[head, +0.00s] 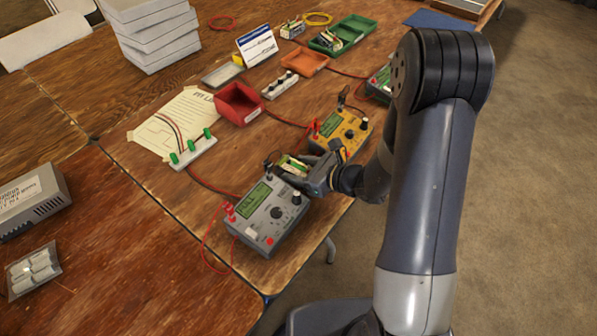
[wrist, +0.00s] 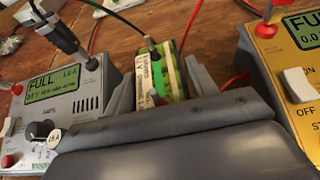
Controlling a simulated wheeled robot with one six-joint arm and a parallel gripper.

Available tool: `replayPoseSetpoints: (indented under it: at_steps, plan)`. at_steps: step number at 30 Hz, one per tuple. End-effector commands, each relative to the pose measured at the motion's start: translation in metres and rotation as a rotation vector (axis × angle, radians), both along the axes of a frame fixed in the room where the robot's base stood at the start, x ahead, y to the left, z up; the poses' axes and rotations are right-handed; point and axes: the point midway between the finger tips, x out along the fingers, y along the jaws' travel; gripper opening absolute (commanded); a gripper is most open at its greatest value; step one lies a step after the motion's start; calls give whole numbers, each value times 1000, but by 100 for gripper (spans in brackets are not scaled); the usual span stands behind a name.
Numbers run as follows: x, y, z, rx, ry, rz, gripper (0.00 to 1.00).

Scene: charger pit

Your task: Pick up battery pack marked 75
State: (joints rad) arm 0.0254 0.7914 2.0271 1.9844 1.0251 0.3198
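A green and yellow battery pack (wrist: 172,80) with a pale printed label stands between my gripper's two fingers in the wrist view; I cannot read a 75 on it. In the head view the pack (head: 291,163) shows at the tip of my gripper (head: 298,174), just behind the grey charger. The fingers flank the pack closely, but I cannot tell whether they press on it. The grey charger (head: 267,217) reads FULL in the wrist view (wrist: 62,92). The yellow charger (head: 341,134) stands on the other side of my gripper and also reads FULL in the wrist view (wrist: 292,62).
A red bin (head: 238,104), an orange bin (head: 305,62) and a green tray (head: 343,35) stand farther back. A strip with green clips (head: 193,148) lies left of the chargers. Red leads run across the table near the chargers.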

Motion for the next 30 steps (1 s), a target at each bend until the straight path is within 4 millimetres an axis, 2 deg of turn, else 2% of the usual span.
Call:
replayPoseSetpoints:
  at_steps: [2,19,26,30]
  plan:
    - [0,0,0,0,0,0,47]
    - [0,0,0,0,0,0,1]
    - [0,0,2,1,-3,1,0]
    - [1,0,10,2,-6,2,0]
